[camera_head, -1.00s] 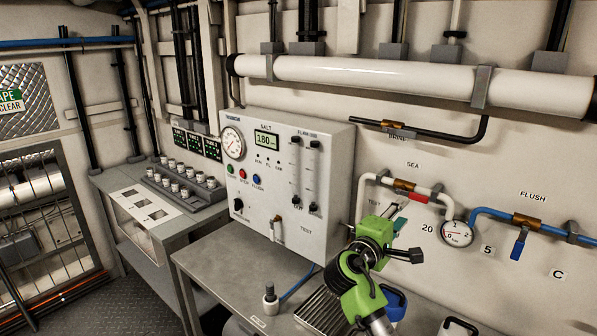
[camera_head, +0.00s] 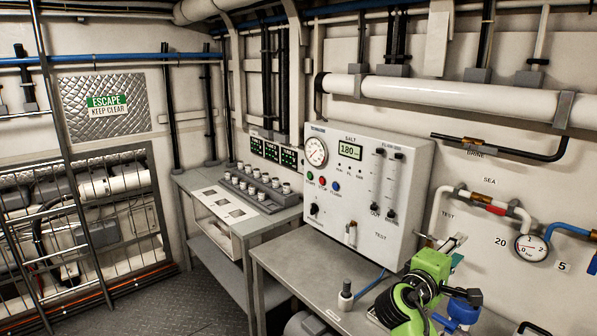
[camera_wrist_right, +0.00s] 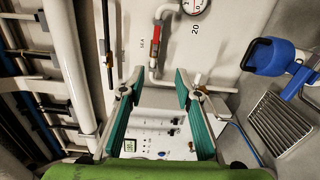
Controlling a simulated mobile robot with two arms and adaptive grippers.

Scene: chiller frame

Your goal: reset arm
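My right arm is green and reaches in at the lower right of the head view. Its right gripper (camera_head: 446,242) is in front of the wall, by the right edge of the white control panel (camera_head: 365,190). In the right wrist view the teal-padded fingers of this gripper (camera_wrist_right: 158,76) stand wide apart with nothing between them. The panel face shows behind and between them. My left gripper and left arm are in neither view.
A blue container (camera_head: 463,309) stands by my right arm, next to a slotted drain grate (camera_wrist_right: 279,124). A small bottle (camera_head: 345,297) stands on the metal bench (camera_head: 290,262). Pipes and a gauge (camera_head: 531,247) line the wall. Floor (camera_head: 190,312) is clear at left.

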